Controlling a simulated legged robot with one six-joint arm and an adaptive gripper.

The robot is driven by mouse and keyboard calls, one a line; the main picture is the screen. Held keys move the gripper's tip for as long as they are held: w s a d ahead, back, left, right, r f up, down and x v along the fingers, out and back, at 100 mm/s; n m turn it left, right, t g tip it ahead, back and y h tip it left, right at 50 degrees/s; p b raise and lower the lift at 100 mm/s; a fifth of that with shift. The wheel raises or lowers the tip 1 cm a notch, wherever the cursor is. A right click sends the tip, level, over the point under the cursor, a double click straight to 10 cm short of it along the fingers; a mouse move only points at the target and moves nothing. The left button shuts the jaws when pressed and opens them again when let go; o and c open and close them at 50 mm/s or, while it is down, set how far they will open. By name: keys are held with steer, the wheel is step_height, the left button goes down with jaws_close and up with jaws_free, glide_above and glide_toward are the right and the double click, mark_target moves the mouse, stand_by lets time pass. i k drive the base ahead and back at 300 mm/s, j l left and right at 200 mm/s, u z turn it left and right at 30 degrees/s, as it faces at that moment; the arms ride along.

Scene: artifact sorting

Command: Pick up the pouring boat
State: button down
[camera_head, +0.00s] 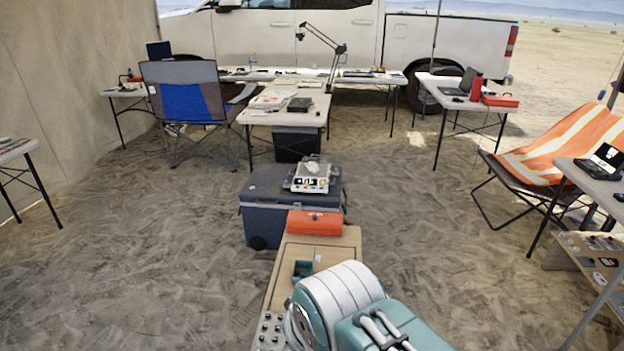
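I cannot pick out the pouring boat for certain. A small pale grey object (312,167), too small to make out, lies on a white tray or case on the dark blue cooler (262,190). I see no gripper fingers in this view. A large teal and white ribbed form fills the bottom centre and hides the near part of the wooden table.
An orange-red case (314,223) stands at the wooden table's far end. Behind the cooler is a cluttered white folding table (285,113), with a blue camp chair (191,102) at its left. An orange striped chair (562,147) is at right. Sandy ground is open on both sides.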

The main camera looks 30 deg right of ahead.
mark_target(312, 166)
steer(key=z, duration=0.8)
steer(key=l+z, duration=0.35)
steer(key=i+l+z, duration=0.1)
steer(key=l+z, duration=0.25)
steer(key=l, duration=0.2)
steer(key=i+l+z, duration=0.15)
steer(key=l+z, duration=0.15)
steer(key=i+l, duration=1.1)
steer(key=i+j+u, duration=0.1)
steer(key=i+u, duration=0.25)
steer(key=i, duration=0.35)
steer(key=i+u, duration=0.35)
steer(key=i, duration=0.35)
steer(key=i+u, duration=0.1)
steer(key=i, duration=0.4)
steer(key=i+l+u, duration=0.15)
steer(key=i, duration=0.3)
steer(key=i+l+u, duration=0.1)
steer(key=i, duration=0.4)
steer(key=i+u, duration=0.6)
steer(key=u, duration=0.2)
steer(key=i+u, duration=0.25)
steer(key=u, duration=0.15)
steer(key=i+l+u, duration=0.25)
steer(key=u, duration=0.15)
steer(key=i+l+u, duration=0.45)
steer(key=i+u, duration=0.15)
